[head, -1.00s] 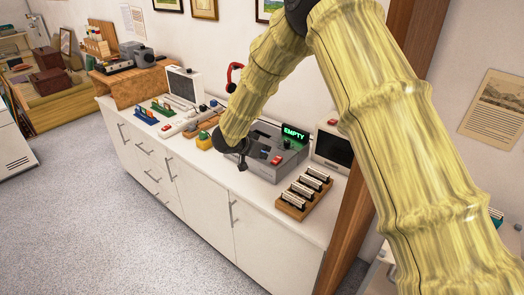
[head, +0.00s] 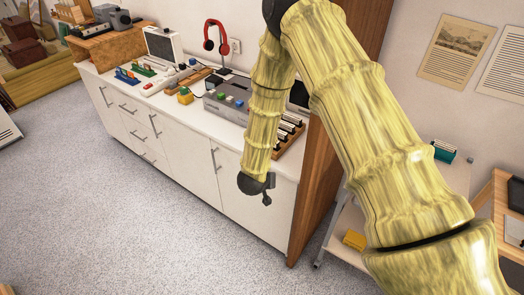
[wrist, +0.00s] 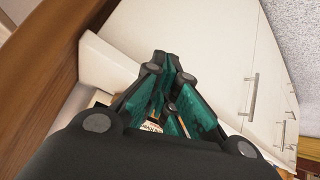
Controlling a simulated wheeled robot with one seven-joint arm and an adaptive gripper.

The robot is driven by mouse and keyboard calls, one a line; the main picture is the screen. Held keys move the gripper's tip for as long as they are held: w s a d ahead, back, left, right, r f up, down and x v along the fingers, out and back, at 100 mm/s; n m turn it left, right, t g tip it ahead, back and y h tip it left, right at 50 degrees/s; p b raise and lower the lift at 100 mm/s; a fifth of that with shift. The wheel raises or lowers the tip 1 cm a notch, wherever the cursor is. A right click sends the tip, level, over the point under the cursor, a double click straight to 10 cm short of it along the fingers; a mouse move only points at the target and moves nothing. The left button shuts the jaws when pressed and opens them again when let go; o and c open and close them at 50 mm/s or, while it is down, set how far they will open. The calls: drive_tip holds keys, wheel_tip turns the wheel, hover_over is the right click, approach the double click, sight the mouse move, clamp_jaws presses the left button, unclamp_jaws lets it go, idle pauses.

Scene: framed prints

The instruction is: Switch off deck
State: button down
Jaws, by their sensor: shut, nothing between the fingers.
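The deck is a grey box (head: 213,104) on the white counter in the head view, with blue and green buttons on top. My arm covers its right part, so its display and any switch there are hidden. My gripper (head: 266,196) hangs in front of the cabinet doors, below the counter top and apart from the deck. It is shut and empty. In the wrist view my gripper's teal-padded fingers (wrist: 168,72) are together before the white cabinet front. I cannot make out the deck there.
A wooden rack of cartridges (head: 288,134) stands at the counter's right end, partly behind my arm. Red headphones (head: 209,42) hang behind the deck. A brown wooden panel (head: 318,185) closes off the counter's right end. The grey floor (head: 130,240) in front is clear.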

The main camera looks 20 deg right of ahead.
drive_tip(key=s+f+n+g+y, duration=0.2)
drive_tip(key=s+f, duration=0.4)
drive_tip(key=s, duration=0.6)
drive_tip(key=s+f+n+g+y, duration=0.1)
drive_tip(key=s+f, duration=0.4)
drive_tip(key=s, duration=0.7)
drive_tip(key=s+a+f+n+g+y, duration=0.1)
drive_tip(key=s+g+y, duration=0.1)
drive_tip(key=s, duration=1.5)
drive_tip(key=shift+s+n+g+y, duration=0.3)
drive_tip(key=shift+g+y, duration=0.1)
drive_tip(key=shift+g, duration=0.4)
drive_tip(key=shift+w, duration=0.1)
